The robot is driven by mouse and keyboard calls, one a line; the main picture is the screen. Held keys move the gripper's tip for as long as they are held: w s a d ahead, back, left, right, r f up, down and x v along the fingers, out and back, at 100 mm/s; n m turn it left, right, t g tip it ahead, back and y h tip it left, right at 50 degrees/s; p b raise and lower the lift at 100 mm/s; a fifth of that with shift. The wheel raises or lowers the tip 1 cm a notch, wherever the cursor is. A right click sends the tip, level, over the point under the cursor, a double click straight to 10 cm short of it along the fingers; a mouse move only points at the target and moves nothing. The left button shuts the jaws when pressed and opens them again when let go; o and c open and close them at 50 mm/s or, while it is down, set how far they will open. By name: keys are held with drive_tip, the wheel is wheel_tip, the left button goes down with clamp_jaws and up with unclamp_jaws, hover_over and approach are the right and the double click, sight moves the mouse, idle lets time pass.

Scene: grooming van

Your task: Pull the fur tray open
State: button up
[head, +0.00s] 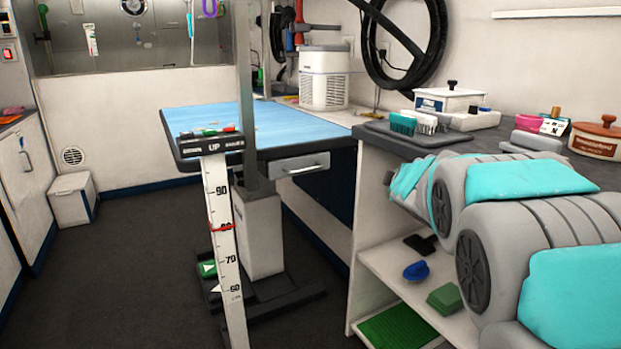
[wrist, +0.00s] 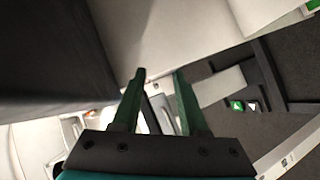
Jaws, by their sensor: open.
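The fur tray (head: 287,165) appears to be the pale, drawer-like front under the right end of the blue-topped grooming table (head: 262,125). It has a silver bar handle (head: 302,170) and looks shut, its front close under the tabletop edge. My gripper (wrist: 160,76) shows in the wrist view with its two green fingers apart and nothing clearly held between them. In the head view my grey and teal arm reaches in from the right, and its fingers cannot be made out. I cannot tell the tray or its handle for certain in the wrist view.
A height-scale post (head: 221,235) with a control box stands before the table. The grey-topped counter (head: 480,135) with an open shelf (head: 385,272) lies beside my arm. A white box (head: 73,200) stands at the left wall. Dark floor (head: 130,265) at left is clear.

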drive_tip(key=w+a+n+y, duration=0.4)
drive_tip(key=w+a+n, duration=0.1)
drive_tip(key=a, duration=0.4)
drive_tip(key=n+y+b, duration=0.1)
drive_tip(key=n+y, duration=0.4)
approach(308, 170)
drive_tip(key=x, duration=0.2)
drive_tip(key=shift+g, duration=0.4)
drive_tip(key=shift+r+p+x, duration=0.1)
drive_tip(key=shift+p+x, duration=0.05)
drive_tip(key=shift+x, duration=1.6)
drive_tip(key=shift+r+p+x, duration=0.15)
drive_tip(key=shift+x, duration=1.65)
clamp_jaws()
drive_tip(key=shift+f, duration=0.1)
